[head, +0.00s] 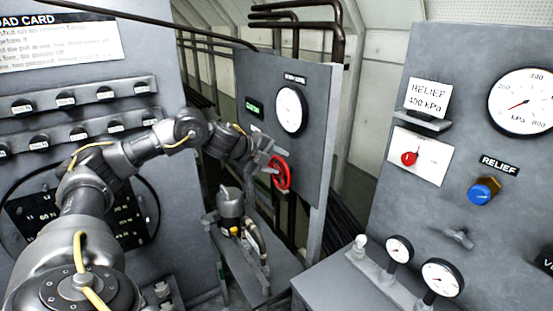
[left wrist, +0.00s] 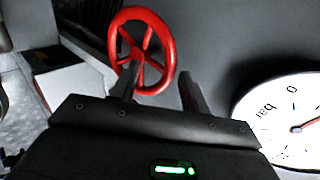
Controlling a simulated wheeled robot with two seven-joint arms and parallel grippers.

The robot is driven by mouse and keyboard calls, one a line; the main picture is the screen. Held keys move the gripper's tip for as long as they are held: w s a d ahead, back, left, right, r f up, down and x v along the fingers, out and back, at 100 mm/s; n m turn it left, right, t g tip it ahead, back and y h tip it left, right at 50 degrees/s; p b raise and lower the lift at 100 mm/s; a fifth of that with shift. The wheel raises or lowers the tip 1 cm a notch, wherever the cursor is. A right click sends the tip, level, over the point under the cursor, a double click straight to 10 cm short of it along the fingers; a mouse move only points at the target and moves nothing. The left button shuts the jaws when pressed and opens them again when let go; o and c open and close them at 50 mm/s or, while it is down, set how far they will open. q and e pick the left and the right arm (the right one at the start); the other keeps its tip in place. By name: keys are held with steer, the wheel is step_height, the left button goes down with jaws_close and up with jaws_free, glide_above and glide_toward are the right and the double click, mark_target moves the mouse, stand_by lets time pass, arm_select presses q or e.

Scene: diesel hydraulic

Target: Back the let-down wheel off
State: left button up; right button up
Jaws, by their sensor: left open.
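A red spoked handwheel (head: 281,172) stands out from the grey panel in the middle of the head view, below a round gauge. My left gripper (head: 269,160) is beside the wheel with its fingers pointing at it. In the left wrist view the red wheel (left wrist: 142,50) shows ahead of the open left gripper (left wrist: 158,85). One finger overlaps the wheel's lower part in that view; the other is to the right of the rim. I cannot tell whether either finger touches it. My right gripper is not in view.
The panel gauge (head: 291,109) is above the wheel and also shows close on the right in the left wrist view (left wrist: 290,122). A dark cylindrical unit (head: 230,205) stands below my left wrist. The right panel carries a blue relief knob (head: 484,191) and a large gauge (head: 521,103).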

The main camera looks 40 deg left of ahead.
arm_select(q)
steer(key=c, duration=1)
steer(key=shift+o, duration=0.2)
